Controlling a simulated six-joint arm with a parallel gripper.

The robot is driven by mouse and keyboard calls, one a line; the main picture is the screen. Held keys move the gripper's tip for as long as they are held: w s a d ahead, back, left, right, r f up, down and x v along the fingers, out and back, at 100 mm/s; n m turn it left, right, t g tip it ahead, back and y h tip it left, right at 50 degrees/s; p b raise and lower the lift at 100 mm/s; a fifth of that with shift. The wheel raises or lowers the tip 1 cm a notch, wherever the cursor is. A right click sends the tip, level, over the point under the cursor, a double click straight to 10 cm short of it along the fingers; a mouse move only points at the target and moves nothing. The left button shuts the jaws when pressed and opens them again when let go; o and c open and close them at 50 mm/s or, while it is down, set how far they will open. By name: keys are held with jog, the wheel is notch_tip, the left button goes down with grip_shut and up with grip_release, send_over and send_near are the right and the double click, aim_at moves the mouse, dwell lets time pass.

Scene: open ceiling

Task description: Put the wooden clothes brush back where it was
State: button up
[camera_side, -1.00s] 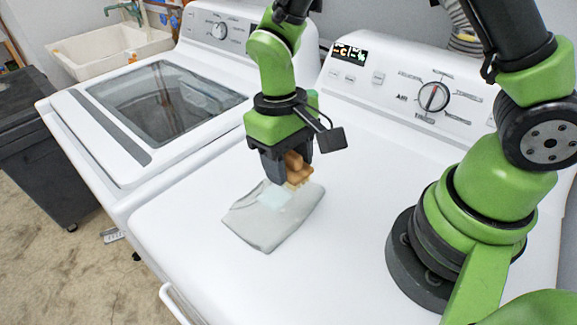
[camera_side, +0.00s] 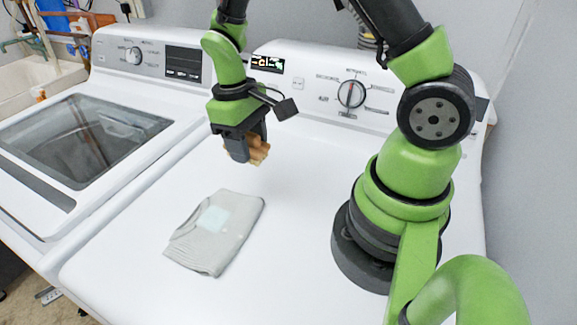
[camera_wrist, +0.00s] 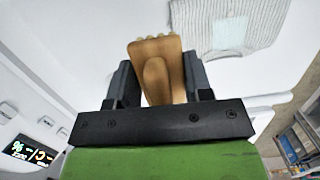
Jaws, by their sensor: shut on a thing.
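The wooden clothes brush (camera_side: 259,150) is light brown and held between the fingers of my gripper (camera_side: 246,152). In the wrist view the brush (camera_wrist: 158,68) sits between the two dark fingers of my gripper (camera_wrist: 157,85), its far end pointing away from the palm. My gripper is shut on it and holds it above the white dryer top, behind the folded cloth in the side view. The fingers hide part of the brush.
A folded grey garment (camera_side: 235,228) with a pale patch lies flat on the white dryer top (camera_side: 290,240). It also shows in the wrist view (camera_wrist: 228,28). The dryer's control panel (camera_side: 320,88) rises behind. A washer (camera_side: 85,135) stands at the left. The dryer top around the garment is clear.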

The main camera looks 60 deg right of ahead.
jog(key=s+d, duration=0.4)
jog(key=d, duration=0.7)
send_over(297, 166)
jog(key=shift+n, duration=0.3)
jog(key=f, duration=0.5)
jog(key=shift+w+f, duration=0.1)
jog(key=shift+w, duration=0.15)
jog(key=shift+f, duration=2.45)
jog(key=shift+f, duration=0.15)
jog(key=o, duration=0.9)
